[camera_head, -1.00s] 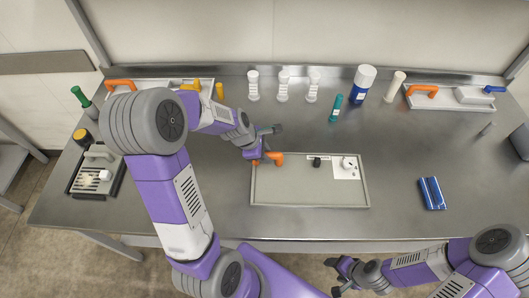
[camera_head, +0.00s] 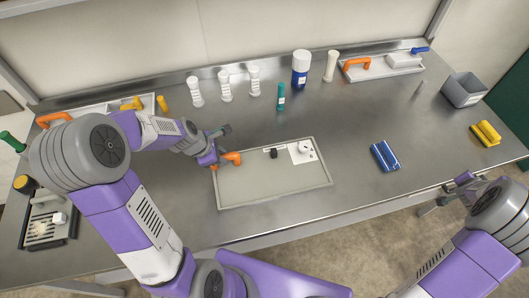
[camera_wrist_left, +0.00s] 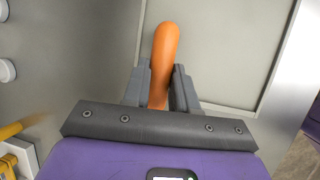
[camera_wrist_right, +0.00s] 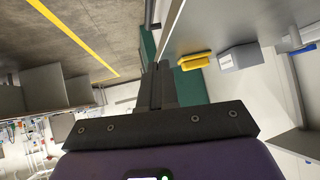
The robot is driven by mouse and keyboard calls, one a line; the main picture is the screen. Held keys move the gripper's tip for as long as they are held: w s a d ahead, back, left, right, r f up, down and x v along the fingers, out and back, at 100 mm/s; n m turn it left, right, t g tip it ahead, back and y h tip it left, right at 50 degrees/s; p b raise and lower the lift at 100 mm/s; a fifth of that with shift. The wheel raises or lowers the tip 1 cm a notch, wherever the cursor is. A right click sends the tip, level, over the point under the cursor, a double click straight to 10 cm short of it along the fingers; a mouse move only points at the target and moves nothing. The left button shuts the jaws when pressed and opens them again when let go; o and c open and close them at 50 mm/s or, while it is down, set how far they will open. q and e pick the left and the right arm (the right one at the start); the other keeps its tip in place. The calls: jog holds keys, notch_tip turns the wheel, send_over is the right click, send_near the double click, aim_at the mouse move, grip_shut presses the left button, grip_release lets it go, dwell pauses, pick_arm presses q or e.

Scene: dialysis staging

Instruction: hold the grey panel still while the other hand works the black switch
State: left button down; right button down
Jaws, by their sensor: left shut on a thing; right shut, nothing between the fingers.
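The grey panel (camera_head: 270,183) lies flat on the steel table in front of me, with a raised rim. The small black switch (camera_head: 274,153) is near its back edge, beside a white plate with a round white knob (camera_head: 304,148). An orange handle (camera_head: 231,158) sits at the panel's back left corner. My left gripper (camera_head: 217,160) is shut on this orange handle, which shows between its fingers in the left wrist view (camera_wrist_left: 163,65). My right gripper (camera_head: 450,194) is shut and empty, off the table's front edge at the right, far from the switch. Its closed fingers show in the right wrist view (camera_wrist_right: 157,88).
Blue packs (camera_head: 384,156) lie right of the panel, yellow packs (camera_head: 486,134) farther right near a grey bin (camera_head: 464,90). White bottles, a teal tube (camera_head: 281,97) and a blue bottle (camera_head: 300,70) stand behind. A tray (camera_head: 384,66) is at the back right. Table right of the panel is mostly clear.

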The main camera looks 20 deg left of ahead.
jog(key=w+a+r+n+y, duration=0.1)
jog(key=w+a+r, duration=0.15)
jog(key=a, duration=0.35)
jog(key=w+a+r+n+t+y, duration=0.1)
jog(key=w+a, duration=0.3)
jog(key=a, duration=0.2)
jog(key=w+a+r+n+y, duration=0.1)
jog(key=w+a, duration=0.2)
jog(key=a, duration=0.4)
jog(key=s+a+n+y, duration=0.1)
jog(key=s+a+n, duration=0.1)
jog(key=a, duration=0.9)
jog(key=s+a+n+g+y, duration=0.1)
jog(key=s+a+n, duration=0.1)
jog(key=a, duration=1)
jog(key=s+a+n+g, duration=0.1)
jog(key=s+a+n, duration=0.1)
jog(key=a, duration=1)
jog(key=shift+s+r+n+y, duration=0.25)
jog(key=shift+s+n+y, duration=0.15)
jog(key=shift+n, duration=0.3)
jog(key=n, duration=0.2)
send_over(274, 153)
jog(key=w+d, duration=0.2)
jog(key=s+a+n+h, duration=0.2)
jog(key=s+a, duration=0.5)
jog(key=s, duration=0.2)
jog(key=shift+s+r, duration=0.15)
jog(key=shift+s, duration=0.1)
